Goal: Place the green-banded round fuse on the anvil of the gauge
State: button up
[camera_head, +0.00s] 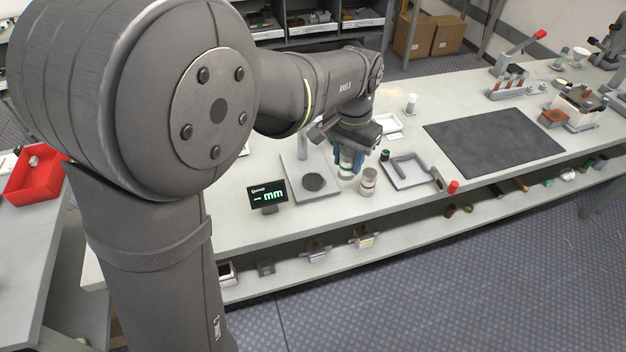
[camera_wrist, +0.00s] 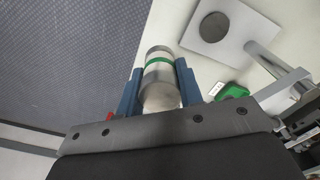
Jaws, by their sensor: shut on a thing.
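The green-banded round fuse (camera_wrist: 160,88) is a metal cylinder with a green ring near its far end. My gripper (camera_wrist: 158,82) is shut on it, with one blue finger on each side. In the head view my gripper (camera_head: 348,158) holds the fuse (camera_head: 346,173) just right of the gauge plate; whether it clears the bench I cannot tell. The gauge's pale base plate (camera_head: 293,165) carries a bare, dark round anvil (camera_head: 314,182). The anvil also shows in the wrist view (camera_wrist: 214,27), above and right of the fuse. The gauge display (camera_head: 268,195) reads "mm".
Another round fuse (camera_head: 368,182) stands on the bench close to my gripper's right. A small dark-green piece (camera_head: 385,155) and a tray (camera_head: 402,183) with a grey tool lie further right. A black mat (camera_head: 495,143) covers the bench beyond. The bench's front edge is close by.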

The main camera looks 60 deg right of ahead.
jog(key=shift+s, duration=0.2)
jog(key=w+d+f, duration=0.1)
jog(key=w+f, duration=0.1)
jog(key=w, duration=0.1)
jog(key=w+d+f, duration=0.1)
jog(key=w+f, duration=0.1)
jog(key=w, duration=0.2)
jog(key=w+d+f, duration=0.1)
jog(key=w+f, duration=0.2)
jog(key=shift+w+d, duration=0.3)
jog(key=shift+w, duration=0.05)
jog(key=shift+f, duration=1.95)
jog(key=o, duration=1.1)
jog(key=shift+f, duration=0.15)
jog(key=shift+c, duration=0.2)
notch_tip(320, 180, up, 12)
